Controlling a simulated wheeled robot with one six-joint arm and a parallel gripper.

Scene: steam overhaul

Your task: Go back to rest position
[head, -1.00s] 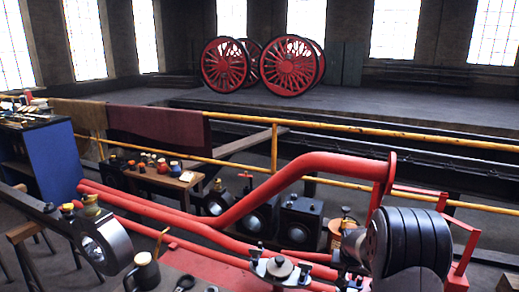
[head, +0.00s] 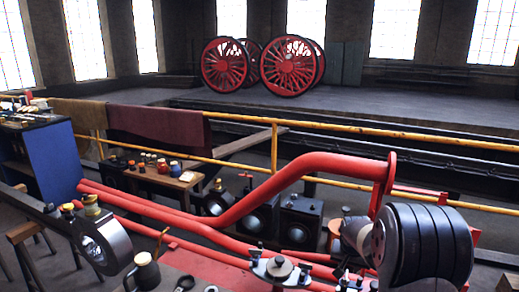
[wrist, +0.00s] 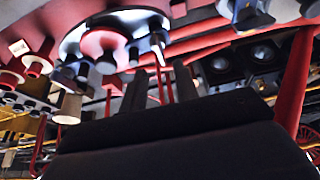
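My gripper (wrist: 160,90) shows in the wrist view as two dark fingers standing up from a wide black body. The fingers are apart, with a gap between them. Thin red rods show in the background through the gap, and nothing is held. In the head view my arm's dark ringed part is at the lower right, in front of the red pipework. My fingers cannot be made out there.
A large red pipe (head: 330,163) bends up close behind my arm. A yellow railing (head: 352,130) crosses behind it. Black boxes (head: 299,217) stand below the pipe. Red wheels (head: 290,63) stand far back.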

